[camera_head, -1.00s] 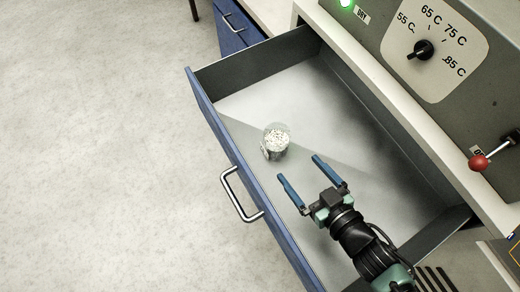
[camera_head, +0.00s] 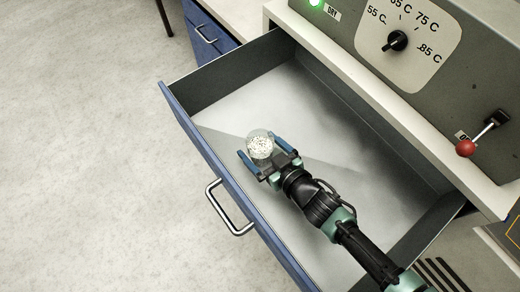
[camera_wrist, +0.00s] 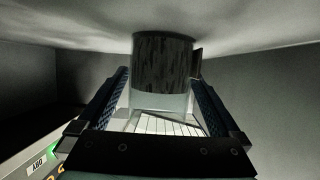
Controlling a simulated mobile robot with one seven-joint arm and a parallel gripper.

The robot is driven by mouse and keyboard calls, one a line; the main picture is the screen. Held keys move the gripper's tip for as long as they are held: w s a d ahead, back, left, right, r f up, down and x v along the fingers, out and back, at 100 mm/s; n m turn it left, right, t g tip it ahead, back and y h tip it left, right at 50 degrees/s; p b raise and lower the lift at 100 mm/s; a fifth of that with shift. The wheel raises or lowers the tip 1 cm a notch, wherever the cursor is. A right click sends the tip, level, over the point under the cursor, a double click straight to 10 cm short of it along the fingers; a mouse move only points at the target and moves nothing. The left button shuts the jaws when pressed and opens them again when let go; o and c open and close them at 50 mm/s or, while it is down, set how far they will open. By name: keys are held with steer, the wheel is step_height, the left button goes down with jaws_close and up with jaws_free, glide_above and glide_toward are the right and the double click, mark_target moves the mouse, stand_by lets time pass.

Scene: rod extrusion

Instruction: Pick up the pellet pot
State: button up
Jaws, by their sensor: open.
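The pellet pot (camera_head: 260,146) is a small clear pot with white pellets, standing in the open blue-fronted drawer (camera_head: 340,152). My gripper (camera_head: 265,155) is open, with one blue finger on each side of the pot. In the wrist view the pot (camera_wrist: 163,75) appears dark and reflective between the two fingers of my gripper (camera_wrist: 160,105), with a small tab at its right side. A gap shows on the left; contact on the right cannot be told.
The drawer's front wall (camera_head: 215,175) and dark side walls surround the pot. A grey control panel with a temperature dial (camera_head: 397,41) and a red-knobbed lever (camera_head: 466,148) stands above the drawer. The drawer floor right of my arm is clear.

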steer(key=shift+c, duration=0.3)
steer(key=shift+w, duration=0.1)
jaws_close()
